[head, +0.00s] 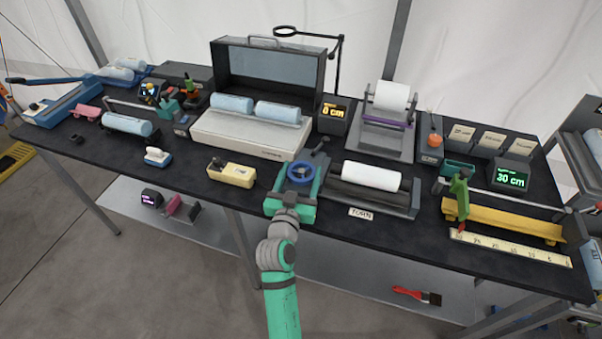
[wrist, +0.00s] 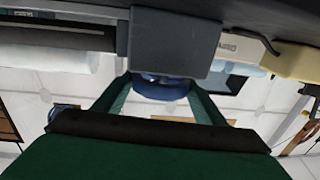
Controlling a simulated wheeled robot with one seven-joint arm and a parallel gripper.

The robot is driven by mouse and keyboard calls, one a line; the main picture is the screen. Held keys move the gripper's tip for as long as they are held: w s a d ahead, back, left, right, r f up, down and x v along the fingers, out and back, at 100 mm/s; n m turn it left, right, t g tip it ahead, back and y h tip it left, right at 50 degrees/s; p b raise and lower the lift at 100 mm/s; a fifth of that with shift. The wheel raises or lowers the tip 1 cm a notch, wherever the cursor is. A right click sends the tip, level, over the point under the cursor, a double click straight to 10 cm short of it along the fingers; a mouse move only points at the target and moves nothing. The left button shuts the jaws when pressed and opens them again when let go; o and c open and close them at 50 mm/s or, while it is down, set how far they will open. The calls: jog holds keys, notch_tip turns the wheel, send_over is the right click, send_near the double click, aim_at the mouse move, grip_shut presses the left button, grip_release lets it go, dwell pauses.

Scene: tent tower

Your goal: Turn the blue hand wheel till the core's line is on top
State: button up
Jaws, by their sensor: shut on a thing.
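The blue hand wheel (head: 300,172) is near the front middle of the bench, just left of the white roll. In the wrist view the wheel (wrist: 162,87) lies between the tips of my two green fingers, partly hidden by a dark grey block (wrist: 175,42). My gripper (head: 298,181) is shut on the wheel. The white roll (head: 371,176), which looks like the core, lies on a dark cradle (head: 350,196). It also shows in the wrist view (wrist: 45,58) at the left. I cannot make out any line on it.
A cream block (head: 232,175) sits left of my gripper. A label plate (head: 361,214) is at the cradle's front. A yellow rail (head: 500,219) and a ruler (head: 510,247) lie to the right. A white tray (head: 250,137) with blue rolls stands behind.

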jog(key=o, duration=1)
jog(key=shift+o, duration=0.2)
jog(key=shift+s, duration=0.1)
jog(key=v, duration=1)
jog(key=shift+s, duration=0.3)
jog(key=shift+a, duration=0.15)
jog(key=s+f+n+g+y, duration=0.1)
jog(key=s+f+y, duration=0.1)
jog(key=s+f, duration=0.5)
jog(key=s+f+n+g+y, duration=0.15)
jog(key=s+f, duration=0.35)
jog(key=s, duration=0.5)
jog(key=d+f+v, duration=0.1)
jog(key=v, duration=0.8)
jog(key=d+f+v, duration=0.1)
jog(key=d+v, duration=0.1)
jog(key=v, duration=0.8)
jog(key=shift+s+d+f, duration=0.15)
jog(key=shift+s+f, duration=0.25)
jog(key=shift+s, duration=0.1)
